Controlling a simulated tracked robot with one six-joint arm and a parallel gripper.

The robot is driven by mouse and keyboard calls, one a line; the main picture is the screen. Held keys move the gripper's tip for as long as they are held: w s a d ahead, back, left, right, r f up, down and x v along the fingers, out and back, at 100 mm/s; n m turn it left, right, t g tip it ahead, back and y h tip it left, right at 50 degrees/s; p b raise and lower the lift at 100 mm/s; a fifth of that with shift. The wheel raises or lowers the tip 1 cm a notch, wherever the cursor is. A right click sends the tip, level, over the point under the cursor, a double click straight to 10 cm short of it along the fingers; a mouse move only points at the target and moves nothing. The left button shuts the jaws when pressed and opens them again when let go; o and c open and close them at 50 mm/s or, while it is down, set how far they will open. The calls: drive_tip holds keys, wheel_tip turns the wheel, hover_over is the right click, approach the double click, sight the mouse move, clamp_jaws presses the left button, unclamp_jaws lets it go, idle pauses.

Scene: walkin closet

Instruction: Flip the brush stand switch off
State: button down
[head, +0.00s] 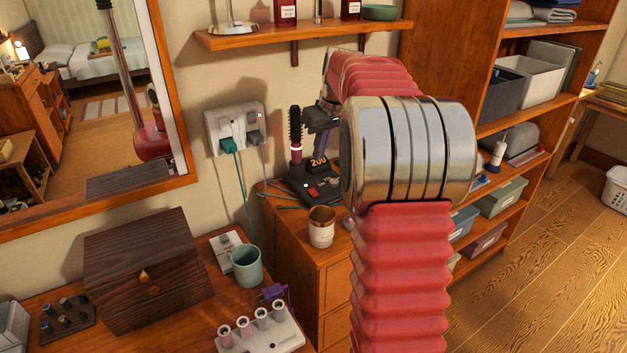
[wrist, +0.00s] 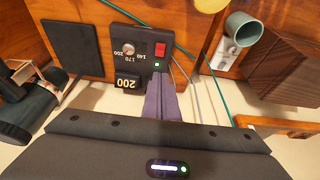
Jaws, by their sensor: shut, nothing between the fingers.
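The brush stand (head: 326,188) is a dark unit on the wooden dresser, with a lit orange display reading 200 and a round black brush (head: 295,128) upright at its left. In the wrist view the stand's panel (wrist: 143,30) shows a red switch (wrist: 160,49), a lit green light, a temperature dial (wrist: 128,48) and the 200 display (wrist: 128,83). My gripper (wrist: 158,76) is shut and empty, its purple fingers pointing at the panel near the green light, just short of the switch in the picture. Contact cannot be told. In the head view my arm partly hides the gripper and stand.
A wall outlet (head: 234,128) holds plugs with teal and grey cords running down beside the stand. A jar (head: 321,227) stands in front of the stand. A teal cup (head: 246,265) and wooden box (head: 148,268) are left. A shelf (head: 300,35) hangs above.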

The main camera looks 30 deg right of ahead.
sight(314, 194)
drive_tip(key=x, duration=1.4)
drive_tip(key=shift+s+f, duration=0.1)
drive_tip(key=shift+s, duration=0.35)
drive_tip(key=shift+w+a+f, duration=0.15)
drive_tip(key=shift+d, duration=0.3)
drive_tip(key=shift+s, duration=0.3)
drive_tip(key=shift+s+a+f, duration=0.1)
drive_tip(key=shift+s+a, duration=0.05)
drive_tip(key=shift+s, duration=0.6)
